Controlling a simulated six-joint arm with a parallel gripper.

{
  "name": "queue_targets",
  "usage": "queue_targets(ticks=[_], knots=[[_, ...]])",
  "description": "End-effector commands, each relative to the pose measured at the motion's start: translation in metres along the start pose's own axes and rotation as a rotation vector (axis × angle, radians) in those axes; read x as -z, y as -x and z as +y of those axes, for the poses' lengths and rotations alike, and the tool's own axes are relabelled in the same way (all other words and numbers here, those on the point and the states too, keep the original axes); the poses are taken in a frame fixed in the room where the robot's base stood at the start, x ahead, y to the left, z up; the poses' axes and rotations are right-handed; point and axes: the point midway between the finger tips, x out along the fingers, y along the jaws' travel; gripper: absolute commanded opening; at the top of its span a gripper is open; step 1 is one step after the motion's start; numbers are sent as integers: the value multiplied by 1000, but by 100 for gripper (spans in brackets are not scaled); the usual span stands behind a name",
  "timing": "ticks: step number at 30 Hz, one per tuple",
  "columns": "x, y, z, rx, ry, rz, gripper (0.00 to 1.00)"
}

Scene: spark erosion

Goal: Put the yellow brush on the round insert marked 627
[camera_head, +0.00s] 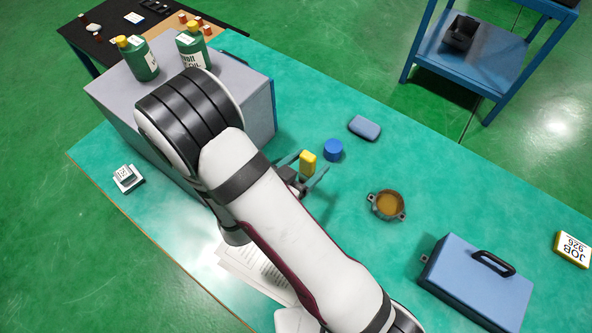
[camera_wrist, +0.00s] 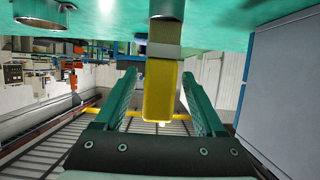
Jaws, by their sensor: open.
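The yellow brush (camera_head: 308,161) stands above the green table, near the middle of the head view. In the wrist view the brush's yellow body (camera_wrist: 160,92) shows between my two green fingers, with a grey band and another yellow part above it in the picture. My gripper (camera_head: 312,168) is open, with one finger on either side of the brush; in the wrist view (camera_wrist: 163,100) gaps show between the brush and both fingers. No mark 627 is readable in either view, so I cannot tell which thing is the round insert.
Nearby are a blue cylinder (camera_head: 333,150), a light-blue block (camera_head: 365,128) and a brown-filled round dish (camera_head: 386,205) with lugs. A grey cabinet (camera_head: 262,103) carrying green bottles stands left. A blue case (camera_head: 470,285) and a JOB 926 sign (camera_head: 572,249) lie right.

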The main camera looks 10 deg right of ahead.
Motion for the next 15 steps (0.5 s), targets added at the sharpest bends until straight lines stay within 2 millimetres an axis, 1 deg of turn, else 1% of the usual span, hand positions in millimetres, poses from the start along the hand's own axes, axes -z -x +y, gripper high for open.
queue_targets(ticks=[1, 3, 6, 9, 12, 14, 15], knots=[[0, 14, -2, 8, 1, 0, 72], [0, 32, -2, 8, 1, 1, 72], [0, 56, -2, 7, 0, 0, 72], [0, 75, -1, 6, 0, -1, 72], [0, 88, -1, 3, 0, 0, 72], [-1, 91, -2, 7, -13, -18, 72], [-2, 90, -8, 24, -44, -62, 72]])
